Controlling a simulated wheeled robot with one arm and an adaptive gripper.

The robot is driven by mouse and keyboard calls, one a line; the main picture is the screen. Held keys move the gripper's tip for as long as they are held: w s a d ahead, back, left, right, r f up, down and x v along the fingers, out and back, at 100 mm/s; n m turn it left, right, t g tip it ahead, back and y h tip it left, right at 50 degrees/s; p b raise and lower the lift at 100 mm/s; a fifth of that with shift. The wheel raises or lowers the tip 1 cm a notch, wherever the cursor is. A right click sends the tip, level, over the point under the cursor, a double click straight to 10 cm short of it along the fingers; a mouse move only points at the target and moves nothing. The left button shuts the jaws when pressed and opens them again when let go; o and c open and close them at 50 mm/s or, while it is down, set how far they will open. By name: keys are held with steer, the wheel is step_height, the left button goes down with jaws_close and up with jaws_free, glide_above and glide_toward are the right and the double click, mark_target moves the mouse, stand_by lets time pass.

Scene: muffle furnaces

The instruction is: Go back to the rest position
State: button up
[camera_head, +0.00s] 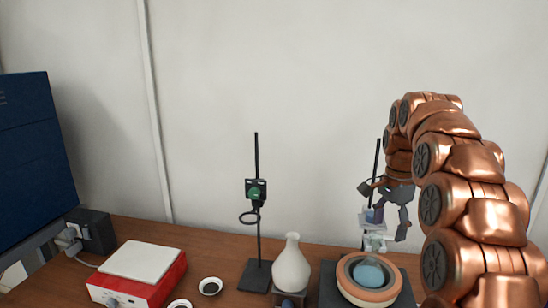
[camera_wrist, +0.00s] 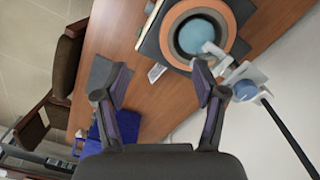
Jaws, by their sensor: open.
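My gripper (camera_head: 390,208) hangs from my copper arm at the right of the head view, above the table. In the wrist view its two dark fingers (camera_wrist: 158,84) are spread apart with nothing between them. Below it in the head view stands a round orange-rimmed vessel (camera_head: 346,272) with a light blue round thing (camera_head: 368,274) inside. The vessel (camera_wrist: 240,22) also shows at the top of the wrist view. The gripper partly hides a small blue and white item (camera_head: 372,222) on a stand behind it.
Left of the vessel are a white flask (camera_head: 291,268), a black stand with a green knob (camera_head: 257,190), small dishes (camera_head: 211,286) and a red-and-white device (camera_head: 142,272). A large dark blue box (camera_head: 30,150) is at far left. A chair (camera_wrist: 62,75) shows in the wrist view.

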steer(key=s+a+f+n+b, duration=0.2)
steer(key=s+f, duration=0.4)
steer(key=s, duration=0.7)
steer(key=s+a+f+n+g+b, duration=0.1)
steer(key=s+a+f+n+b, duration=0.2)
steer(key=s+f+n, duration=0.4)
steer(key=s+a+f+n+b, duration=0.2)
steer(key=s+a+f+n, duration=0.2)
steer(key=s, duration=1.5)
step_height(320, 180, down, 3)
steer(key=shift+s+a+f+n+b, duration=0.1)
steer(key=shift+s+a+n+b, duration=0.05)
steer(key=shift+a+n+b, duration=0.25)
